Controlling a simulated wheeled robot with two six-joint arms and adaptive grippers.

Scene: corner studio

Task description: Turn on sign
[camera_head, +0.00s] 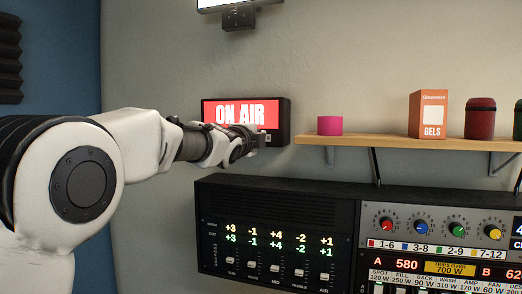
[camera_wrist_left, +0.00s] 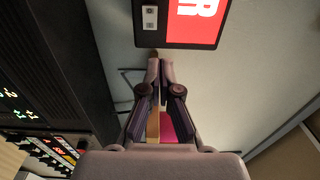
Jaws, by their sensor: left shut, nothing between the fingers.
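The ON AIR sign (camera_head: 245,107) hangs on the wall in the head view. Its face is bright red with white letters and looks lit, and it has a black case. In the left wrist view the sign (camera_wrist_left: 197,20) is at the top, and a small switch panel (camera_wrist_left: 150,17) shows on the case's side. My left gripper (camera_head: 260,140) is shut and empty by the sign's lower right corner. In the wrist view its fingertips (camera_wrist_left: 160,54) are just below the case edge; I cannot tell whether they touch it. My right gripper is out of view.
A black fader unit (camera_head: 275,225) and a knob panel (camera_head: 436,224) stand below. Bare wall lies between sign and shelf.

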